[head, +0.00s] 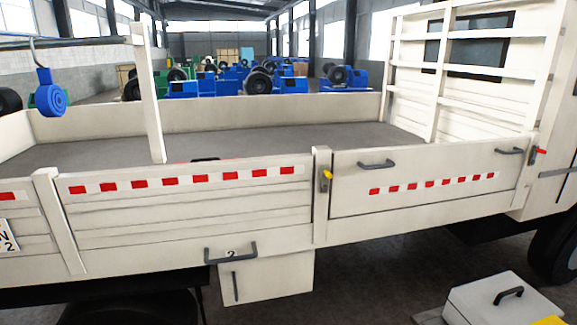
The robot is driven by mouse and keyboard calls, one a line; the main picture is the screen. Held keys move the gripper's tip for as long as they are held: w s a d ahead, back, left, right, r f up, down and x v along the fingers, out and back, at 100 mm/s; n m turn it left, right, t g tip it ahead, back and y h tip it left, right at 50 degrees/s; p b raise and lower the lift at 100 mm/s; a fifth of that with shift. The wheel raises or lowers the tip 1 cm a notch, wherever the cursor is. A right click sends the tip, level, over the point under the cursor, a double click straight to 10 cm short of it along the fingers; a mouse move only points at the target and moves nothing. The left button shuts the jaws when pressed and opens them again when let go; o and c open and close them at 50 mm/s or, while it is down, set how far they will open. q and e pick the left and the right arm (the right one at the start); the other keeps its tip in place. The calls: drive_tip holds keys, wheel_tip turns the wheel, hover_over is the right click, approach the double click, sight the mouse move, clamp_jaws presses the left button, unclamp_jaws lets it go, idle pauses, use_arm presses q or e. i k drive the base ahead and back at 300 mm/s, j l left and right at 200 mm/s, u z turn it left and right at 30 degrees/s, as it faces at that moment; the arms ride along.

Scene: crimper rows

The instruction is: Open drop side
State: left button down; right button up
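A white flatbed truck stands side-on in the head view. Its right-hand drop side panel (430,200) is upright between the middle post (320,215) and the cab-side post. It has a red-and-white strip and two dark handles, one at the left (377,164) and one at the right (510,150). A red latch lever (539,151) sits at the panel's right end. The left-hand side panel (180,215) is also upright. Neither of my grippers shows.
A grey handle (231,253) marked 2 is above a white underbody box (265,280). A white box with a dark handle (490,305) stands on the floor at lower right. A blue reel (48,95) hangs at the left. The truck bed (250,143) looks mostly bare.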

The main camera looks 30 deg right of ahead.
sight(366, 180)
drive_tip(key=i+l+z, duration=0.35)
drive_tip(key=i+z, duration=0.4)
drive_tip(key=i+l+z, duration=0.1)
drive_tip(key=i+z, duration=0.25)
drive_tip(key=k, duration=0.05)
